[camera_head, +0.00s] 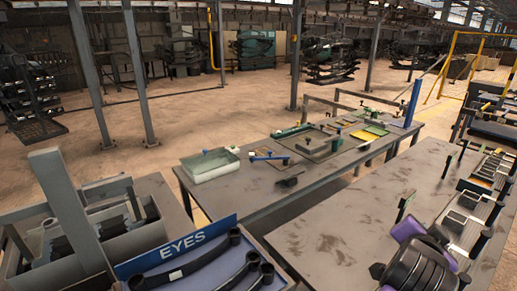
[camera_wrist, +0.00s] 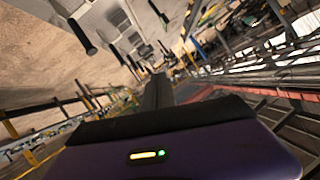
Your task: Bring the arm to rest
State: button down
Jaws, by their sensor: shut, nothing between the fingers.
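My gripper (camera_wrist: 158,82) shows in the wrist view beyond its purple and black housing. Its dark fingers are together with nothing between them, pointing away into the hall. In the head view, purple and black parts of my arm show at the lower right, in front of the right-hand table (camera_head: 365,200). The fingers cannot be made out there. The arm appears raised and apart from the table, though the exact gap is hard to judge.
A blue sign reading EYES (camera_head: 185,247) stands by dark curved leaf springs (camera_head: 190,268) at the lower front. A middle table (camera_head: 250,195) bears a pale tray (camera_head: 210,165) and tools. Racks with trays line the right edge. Open floor (camera_head: 230,105) lies beyond, with steel posts.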

notch_tip(320, 180, up, 13)
jog(key=n+t+h+b, duration=0.1)
jog(key=n+t+h, duration=0.1)
jog(key=n+t, duration=0.4)
jog(key=s+a+n+t+y+b, duration=0.1)
jog(key=s+a+n+t+y, duration=0.45)
jog(key=a+n, duration=0.2)
jog(key=s+a+f+g+y+b, duration=0.1)
jog(key=s+a+f+g+y, duration=0.1)
jog(key=s+f, duration=0.8)
jog(key=s+a+f+g+y+b, duration=0.1)
jog(key=s+a+f, duration=0.3)
jog(key=s+f, duration=0.6)
jog(key=s+a+f+g+y+b, duration=0.2)
jog(key=s+f+g, duration=0.2)
jog(key=s+f, duration=0.6)
jog(key=s, duration=0.4)
jog(key=shift+s+a+f+y, duration=0.15)
jog(key=shift+a+f+y, duration=0.2)
jog(key=shift+a+f, duration=0.05)
